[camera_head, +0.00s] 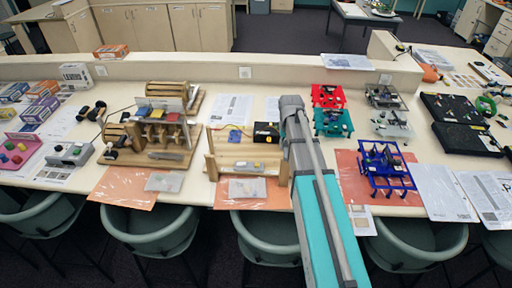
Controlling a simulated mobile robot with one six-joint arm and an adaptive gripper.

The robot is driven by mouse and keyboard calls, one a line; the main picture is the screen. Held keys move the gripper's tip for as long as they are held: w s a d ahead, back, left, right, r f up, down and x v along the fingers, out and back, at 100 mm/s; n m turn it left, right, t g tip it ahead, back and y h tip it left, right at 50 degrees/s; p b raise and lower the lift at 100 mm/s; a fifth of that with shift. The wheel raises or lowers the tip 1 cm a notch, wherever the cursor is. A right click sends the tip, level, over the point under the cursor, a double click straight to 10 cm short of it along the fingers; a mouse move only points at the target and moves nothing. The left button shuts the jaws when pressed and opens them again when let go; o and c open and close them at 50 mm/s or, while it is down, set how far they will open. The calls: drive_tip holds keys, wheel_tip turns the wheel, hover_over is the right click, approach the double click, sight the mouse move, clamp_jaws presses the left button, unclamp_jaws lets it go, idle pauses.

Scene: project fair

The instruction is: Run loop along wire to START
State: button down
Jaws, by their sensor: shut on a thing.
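A wooden frame (212,160) with upright posts stands on the front table, just left of my arm. It looks like the wire game, with a black box (266,131) and a small blue piece (235,135) behind it. A thin yellow line shows near the black box; I cannot tell whether it is the wire. The loop and a START mark cannot be made out. My arm reaches up from the bottom right and covers the frame's right side. My gripper is not visible, so its hold on anything cannot be seen.
A larger wooden device (155,140) stands left of the frame. Red (328,96), green (333,122) and blue (385,168) stands are right of my arm. Black cases (465,138) lie farther right. A low wall (210,65) runs behind; chairs (150,222) line the front.

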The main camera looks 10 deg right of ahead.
drive_tip(key=shift+c, duration=2.1)
unclamp_jaws()
drive_tip(key=shift+o, duration=0.7)
drive_tip(key=shift+r, duration=0.1)
drive_tip(key=shift+r+p, duration=3.9)
drive_tip(key=shift+p, duration=0.15)
